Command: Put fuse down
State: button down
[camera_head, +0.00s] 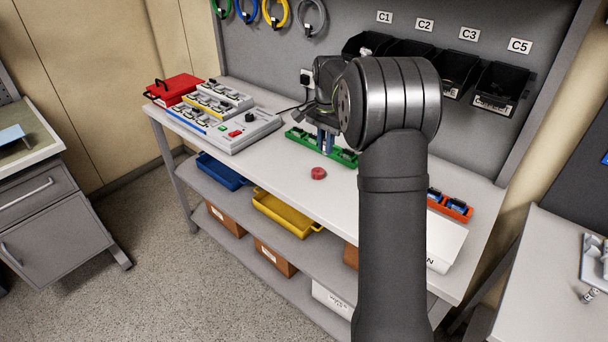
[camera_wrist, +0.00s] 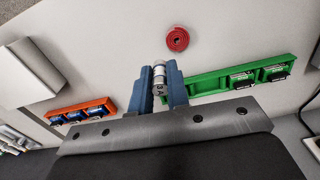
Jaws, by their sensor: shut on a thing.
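The fuse (camera_wrist: 159,76) is a small light cylinder with dark markings, seen in the wrist view between the blue fingers. My gripper (camera_wrist: 160,82) is shut on it, near the end of a long green tray (camera_wrist: 210,82). In the head view my gripper (camera_head: 325,143) is over the green tray (camera_head: 346,157), and the fuse cannot be made out there. Whether the fuse touches the tray or the table cannot be told.
A red round coil (camera_head: 318,173) lies on the table (camera_head: 275,172) in front of the green tray. An orange tray (camera_head: 450,206) with blue parts is at the right. A grey test panel (camera_head: 225,124) and red box (camera_head: 174,88) stand at the left. Black bins (camera_head: 497,88) hang behind.

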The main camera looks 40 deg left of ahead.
jog(key=s+a+n, duration=0.2)
jog(key=s+a, duration=0.1)
jog(key=a, duration=0.1)
send_over(275, 174)
notch_tip(275, 174, down, 6)
jog(key=shift+s+f, duration=0.1)
jog(key=shift+f, duration=2.05)
jog(key=shift+f, duration=0.1)
jog(key=c, duration=1.7)
grip_release()
jog(key=shift+c, duration=0.2)
jog(key=o, duration=0.4)
jog(key=shift+c, duration=0.2)
notch_tip(275, 174, up, 12)
